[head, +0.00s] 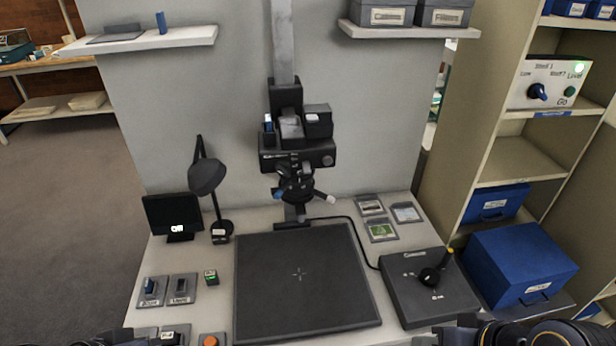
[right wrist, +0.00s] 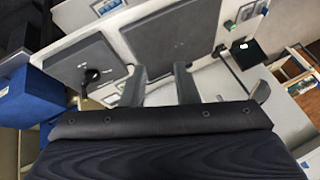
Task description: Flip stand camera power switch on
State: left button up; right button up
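The stand camera (head: 297,152) is a black unit on a grey vertical column above a dark baseboard (head: 300,285). A dark control box (head: 425,287) with a black knob and yellow-tipped lever (head: 436,272) sits right of the board; it also shows in the right wrist view (right wrist: 80,58). Two small switch plates, one with a blue rocker (head: 150,287) and one with a dark rocker (head: 181,287), lie to the left. I cannot read which switch is the camera power. My right gripper (right wrist: 160,85) is open and empty, its fingers apart. My left gripper (head: 135,336) is barely visible at the bottom edge.
A desk lamp (head: 207,180) and small monitor (head: 173,217) stand at the table's left. Several small picture cards (head: 382,230) lie at the right. Shelving at the right holds blue boxes (head: 520,265) and a control panel (head: 550,85). The baseboard is clear.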

jog(key=d+f+n+h+b, duration=0.1)
jog(key=w+d+f+n+b, duration=0.1)
jog(key=f+n, duration=0.1)
jog(key=shift+n+g+h, duration=0.3)
jog(key=shift+h, duration=0.1)
jog(key=c, duration=0.5)
jog(key=w+d+n+h+b, duration=0.1)
jog(key=n, duration=0.1)
jog(key=w+f+n+h, duration=0.1)
jog(key=n, duration=0.1)
jog(key=w+d+n+h+b, duration=0.1)
jog(key=shift+w+d+f+n+b, duration=0.3)
jog(key=shift+w+d+f+n, duration=0.05)
jog(key=shift+f+n, duration=0.05)
grip_shut()
jog(key=w+a+r+n+t+h+b, duration=0.1)
jog(key=w+a+r+n+t+b, duration=0.3)
jog(key=w+n, duration=0.5)
jog(key=w+a+r+n+t+h+b, duration=0.1)
jog(key=w+a+n+t+b, duration=0.2)
jog(key=w+a+n+t, duration=0.55)
jog(key=a+r+n+y+b, duration=0.2)
jog(key=a+n+y, duration=0.3)
jog(key=a+n, duration=0.4)
jog(key=shift+a+r+n+t+b, duration=0.15)
jog(key=shift+r+n+t+b, duration=0.2)
jog(key=shift+r+n, duration=0.7)
jog(key=shift+f, duration=0.3)
